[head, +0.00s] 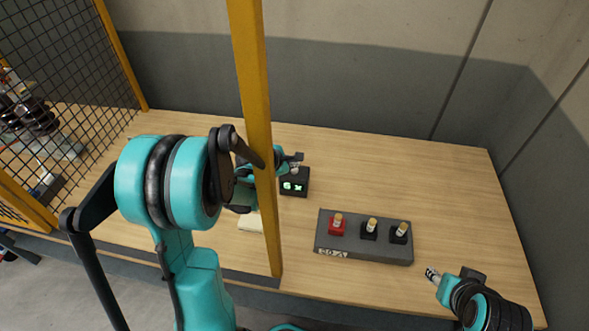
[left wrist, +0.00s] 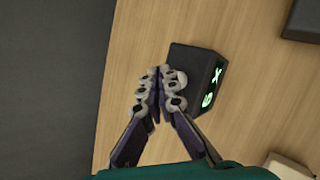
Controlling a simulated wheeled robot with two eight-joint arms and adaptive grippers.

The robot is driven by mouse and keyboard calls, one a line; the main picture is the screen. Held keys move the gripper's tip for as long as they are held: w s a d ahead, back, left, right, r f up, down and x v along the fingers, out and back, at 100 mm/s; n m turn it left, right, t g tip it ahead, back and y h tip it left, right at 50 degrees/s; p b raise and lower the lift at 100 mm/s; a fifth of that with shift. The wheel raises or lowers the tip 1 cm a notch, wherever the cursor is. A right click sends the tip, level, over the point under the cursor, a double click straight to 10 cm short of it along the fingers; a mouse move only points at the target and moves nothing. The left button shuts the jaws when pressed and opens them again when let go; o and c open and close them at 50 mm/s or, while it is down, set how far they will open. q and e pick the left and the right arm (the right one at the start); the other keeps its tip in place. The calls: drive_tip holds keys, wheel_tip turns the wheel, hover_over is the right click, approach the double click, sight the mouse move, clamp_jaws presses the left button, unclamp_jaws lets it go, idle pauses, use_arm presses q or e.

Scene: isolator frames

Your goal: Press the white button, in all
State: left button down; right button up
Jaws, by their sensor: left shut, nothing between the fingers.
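A small black box (head: 294,186) with a lit green display stands on the table, right of the yellow post. It also shows in the left wrist view (left wrist: 190,62). A pale round thing (left wrist: 178,78), which looks like the white button, is on its top, partly hidden by my fingers. My left gripper (head: 295,158) is shut and empty, reaching past the post to just over the box. In the left wrist view its fingertips (left wrist: 158,85) overlap the box's top edge; I cannot tell whether they touch the button. My right gripper (head: 432,274) is at lower right, away from the box; its opening is unclear.
A yellow post (head: 252,80) stands close beside my left arm. A grey panel (head: 345,246) with one red and two black pale-tipped pieces lies right of the box. A cream block (head: 250,223) lies near the post. Mesh fencing (head: 75,60) is at left. The table's back right is clear.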

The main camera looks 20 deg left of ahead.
sight(293, 171)
use_arm(q)
drive_tip(key=shift+f, duration=0.15)
idle(0.5)
drive_tip(key=shift+f+b, duration=0.3)
drive_tip(key=shift+b, duration=0.15)
drive_tip(key=shift+f+b, duration=0.5)
idle(0.5)
drive_tip(key=shift+r, duration=0.15)
drive_tip(key=shift+r+p, duration=0.75)
drive_tip(key=shift+r, duration=0.1)
wheel_tip(293, 171, up, 5)
drive_tip(key=p, duration=0.4)
drive_tip(key=shift+f, duration=0.1)
idle(0.8)
